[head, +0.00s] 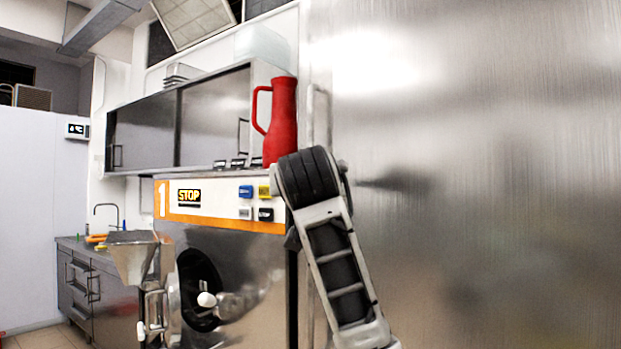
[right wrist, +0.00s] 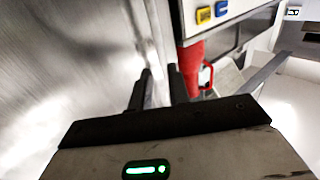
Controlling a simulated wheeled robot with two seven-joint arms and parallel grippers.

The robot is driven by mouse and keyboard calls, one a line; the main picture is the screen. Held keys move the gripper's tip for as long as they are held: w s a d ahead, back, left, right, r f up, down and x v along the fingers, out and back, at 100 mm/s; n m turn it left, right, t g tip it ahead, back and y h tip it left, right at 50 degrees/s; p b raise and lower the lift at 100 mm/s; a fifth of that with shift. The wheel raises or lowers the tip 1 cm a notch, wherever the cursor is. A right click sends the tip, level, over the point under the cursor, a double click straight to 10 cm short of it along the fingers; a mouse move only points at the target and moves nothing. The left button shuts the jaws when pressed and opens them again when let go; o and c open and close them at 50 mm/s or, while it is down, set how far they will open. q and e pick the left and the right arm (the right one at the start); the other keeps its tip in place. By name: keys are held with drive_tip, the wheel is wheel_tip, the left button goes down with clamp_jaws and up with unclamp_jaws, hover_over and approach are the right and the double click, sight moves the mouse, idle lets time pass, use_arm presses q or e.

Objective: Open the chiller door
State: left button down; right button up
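The chiller door (head: 470,180) is a large brushed-metal panel filling the right of the head view, and it looks shut. Its vertical bar handle (head: 311,115) is at the panel's left edge, with its lower part hidden behind my right arm. In the right wrist view the door's metal (right wrist: 60,60) is at left and the bright handle bar (right wrist: 152,30) runs down toward my fingers. My right gripper (right wrist: 161,85) has its two dark fingers apart, at the handle. I cannot tell whether they touch it. In the head view its fingers are hidden. My left gripper is not in view.
A batch freezer (head: 235,260) with buttons stands left of the door. A red jug (head: 283,120) stands on top, close to my right arm; red also shows by the fingers in the wrist view. A wall cabinet (head: 180,120) hangs behind, and a sink counter (head: 95,290) is at far left.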

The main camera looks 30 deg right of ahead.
drive_tip(key=p+x, duration=0.3)
drive_tip(key=x, duration=0.7)
drive_tip(key=shift+w+d, duration=0.1)
clamp_jaws()
